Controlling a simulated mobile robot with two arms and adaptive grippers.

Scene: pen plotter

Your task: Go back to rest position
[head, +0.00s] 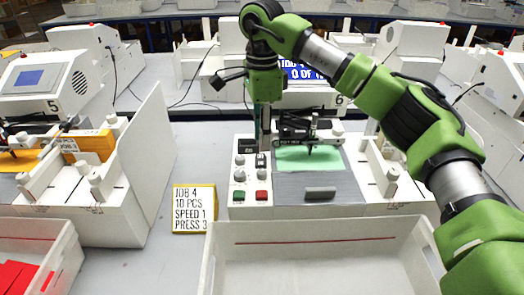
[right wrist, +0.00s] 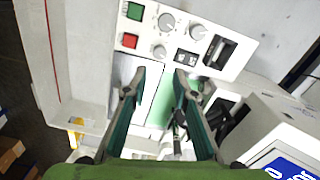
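My right arm (head: 400,110) reaches in from the right in the head view. Its gripper (head: 263,135) hangs down just behind the control panel of plotter 6. In the right wrist view the gripper (right wrist: 162,78) is open, with an empty gap between its two fingers. The control panel (head: 250,180) has several grey knobs, a green button (head: 239,196) and a red button (head: 262,195). A green sheet (head: 325,160) lies on the plotter bed, with the black pen carriage (head: 300,128) over it. My left gripper is not in view.
An empty white bin (head: 320,262) stands in front of plotter 6. A yellow-edged job card (head: 193,208) lies to its left. Plotter 5 (head: 100,185) and a bin of red sheets (head: 20,275) are at the left. The blue display (head: 303,73) is partly hidden by my arm.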

